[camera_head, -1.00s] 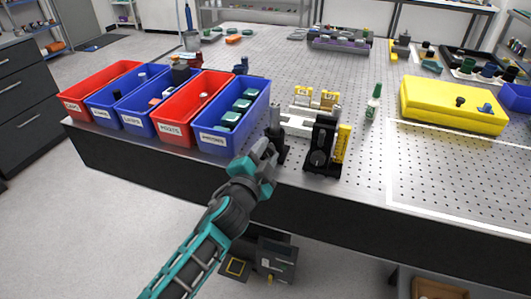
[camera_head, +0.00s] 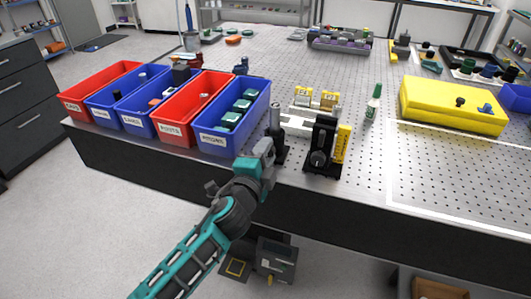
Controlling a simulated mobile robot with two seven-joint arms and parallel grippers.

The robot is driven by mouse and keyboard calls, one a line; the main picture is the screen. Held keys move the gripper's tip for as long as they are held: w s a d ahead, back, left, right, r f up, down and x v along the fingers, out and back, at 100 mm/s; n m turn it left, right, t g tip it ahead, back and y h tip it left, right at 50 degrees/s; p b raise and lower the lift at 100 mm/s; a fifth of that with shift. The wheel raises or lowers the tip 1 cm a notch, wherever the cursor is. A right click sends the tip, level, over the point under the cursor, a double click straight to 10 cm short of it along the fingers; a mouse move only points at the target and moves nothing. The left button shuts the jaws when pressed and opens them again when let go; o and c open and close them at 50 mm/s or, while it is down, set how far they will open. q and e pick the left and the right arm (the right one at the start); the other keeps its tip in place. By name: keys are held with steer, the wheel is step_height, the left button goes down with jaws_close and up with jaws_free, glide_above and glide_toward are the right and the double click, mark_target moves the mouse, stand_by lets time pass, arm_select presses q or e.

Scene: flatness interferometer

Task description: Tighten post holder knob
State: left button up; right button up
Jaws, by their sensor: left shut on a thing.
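The post holder (camera_head: 278,148) is a dark upright cylinder with a grey post on top, standing near the front edge of the perforated table. My left gripper (camera_head: 268,152) is at its left front side, reaching up from the floor side. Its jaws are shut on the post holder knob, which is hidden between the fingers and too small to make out. My right gripper is not in view.
A black mount with a dial and yellow strip (camera_head: 322,150) stands just right of the post holder. A blue bin (camera_head: 212,140) stands close on the left, beside other red and blue bins. A green-capped bottle (camera_head: 373,104) and yellow block (camera_head: 453,108) stand farther right.

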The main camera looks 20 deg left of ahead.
arm_select(q)
steer(key=o, duration=1)
steer(key=shift+o, duration=0.2)
